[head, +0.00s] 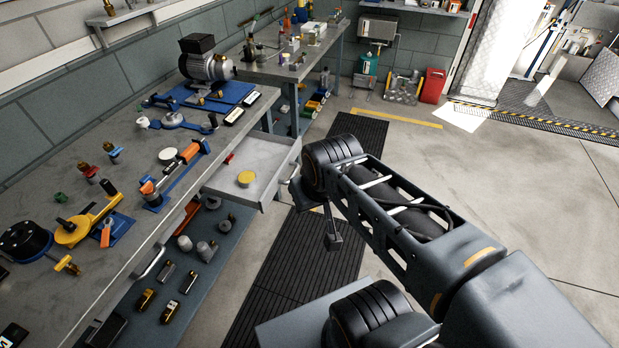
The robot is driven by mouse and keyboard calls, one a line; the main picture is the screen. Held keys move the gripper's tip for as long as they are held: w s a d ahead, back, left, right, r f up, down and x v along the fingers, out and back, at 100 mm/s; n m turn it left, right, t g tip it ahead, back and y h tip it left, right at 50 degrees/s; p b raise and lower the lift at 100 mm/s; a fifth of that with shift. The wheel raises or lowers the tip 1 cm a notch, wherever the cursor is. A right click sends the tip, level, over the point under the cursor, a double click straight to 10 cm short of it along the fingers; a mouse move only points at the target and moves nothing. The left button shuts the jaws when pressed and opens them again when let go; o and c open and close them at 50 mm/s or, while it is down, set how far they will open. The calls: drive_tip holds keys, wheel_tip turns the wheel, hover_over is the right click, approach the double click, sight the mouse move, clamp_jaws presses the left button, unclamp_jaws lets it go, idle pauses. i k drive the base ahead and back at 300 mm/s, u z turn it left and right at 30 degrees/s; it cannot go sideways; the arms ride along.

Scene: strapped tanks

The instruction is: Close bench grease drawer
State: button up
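The bench grease drawer (265,163) is a grey metal drawer pulled out from the front of the workbench (105,235). A yellow round tin (245,178) lies inside it, with a small red item (228,159) near the back. My gripper (332,240) hangs at the end of my arm, just to the right of the drawer's front panel. It is small and dark here, and its fingers cannot be made out clearly. I cannot tell whether it touches the drawer front.
Tools and a motor (205,66) crowd the bench top. A lower shelf (205,262) holds several weights and boxes. A dark floor mat (290,270) lies beside the bench. A red can (433,86) stands by the back wall. Open floor lies to the right.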

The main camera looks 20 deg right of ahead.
sight(272, 157)
drive_tip(key=z, duration=0.45)
drive_tip(key=i, duration=1)
drive_tip(key=z, duration=0.7)
drive_tip(key=k, duration=0.5)
drive_tip(key=u, duration=0.9)
drive_tip(key=i, duration=0.35)
